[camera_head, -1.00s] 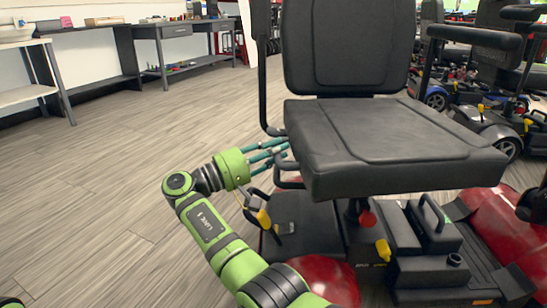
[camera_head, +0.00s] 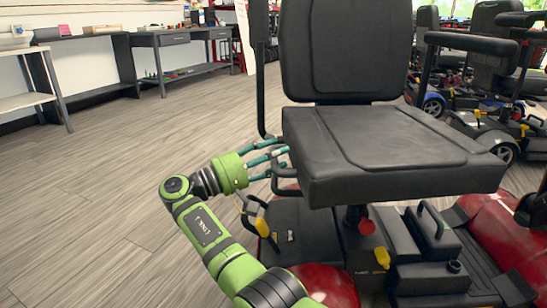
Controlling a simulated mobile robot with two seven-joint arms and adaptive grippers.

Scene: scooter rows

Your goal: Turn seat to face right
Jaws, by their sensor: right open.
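The black scooter seat (camera_head: 395,140) has a tall backrest (camera_head: 347,48) at its far side. The cushion's front edge points toward the lower right. It stands on a post above a red scooter body (camera_head: 325,286). My left gripper is out of view.
More scooters (camera_head: 490,125) stand close at the right. Desks (camera_head: 180,45) line the far left wall. The wooden floor (camera_head: 90,190) on the left is clear.

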